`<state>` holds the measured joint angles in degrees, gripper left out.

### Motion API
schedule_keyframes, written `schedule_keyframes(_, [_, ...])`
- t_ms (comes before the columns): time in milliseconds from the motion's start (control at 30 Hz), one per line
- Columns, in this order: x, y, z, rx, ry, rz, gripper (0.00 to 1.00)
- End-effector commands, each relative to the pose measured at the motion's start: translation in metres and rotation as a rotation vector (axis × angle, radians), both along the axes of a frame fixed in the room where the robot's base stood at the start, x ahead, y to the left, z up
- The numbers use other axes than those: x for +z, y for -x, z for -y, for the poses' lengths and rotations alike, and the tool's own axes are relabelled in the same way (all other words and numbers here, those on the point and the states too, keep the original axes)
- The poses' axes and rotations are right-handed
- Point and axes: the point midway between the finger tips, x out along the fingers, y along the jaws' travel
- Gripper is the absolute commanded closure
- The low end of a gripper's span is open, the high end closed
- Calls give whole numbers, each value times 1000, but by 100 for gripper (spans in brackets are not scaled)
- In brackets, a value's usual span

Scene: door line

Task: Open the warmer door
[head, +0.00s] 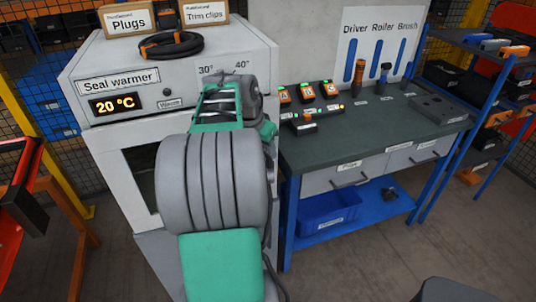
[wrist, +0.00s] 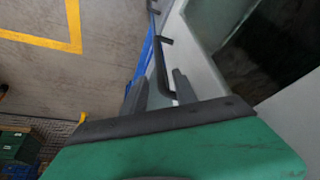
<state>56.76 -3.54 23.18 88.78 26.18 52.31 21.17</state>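The seal warmer (head: 118,80) is a pale grey cabinet with a display reading 20 °C. Its door (head: 128,158), with a dark window panel, is on the front below the display. My arm hides much of it in the head view. The wrist view shows the dark panel (wrist: 270,45) and a dark bar handle (wrist: 163,62) beside it. My gripper (wrist: 159,90) is open, its two dark fingers on either side of the handle's near end. I cannot tell whether a finger touches the handle. The door looks shut, but its edge is mostly hidden.
A workbench (head: 350,140) with drawers and a blue frame stands right of the warmer. A blue bin (head: 328,212) is on its lower shelf. An orange-framed stand (head: 75,225) is at the left. A cable coil (head: 171,44) and two labelled boxes lie on the warmer.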

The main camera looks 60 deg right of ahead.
Motion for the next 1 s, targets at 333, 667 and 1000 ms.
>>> schedule_keyframes(333, [-36, 3, 15, 1, 1, 2, 66])
schedule_keyframes(667, [-36, 2, 14, 3, 1, 2, 79])
schedule_keyframes(1000, [-35, 3, 15, 2, 1, 1, 100])
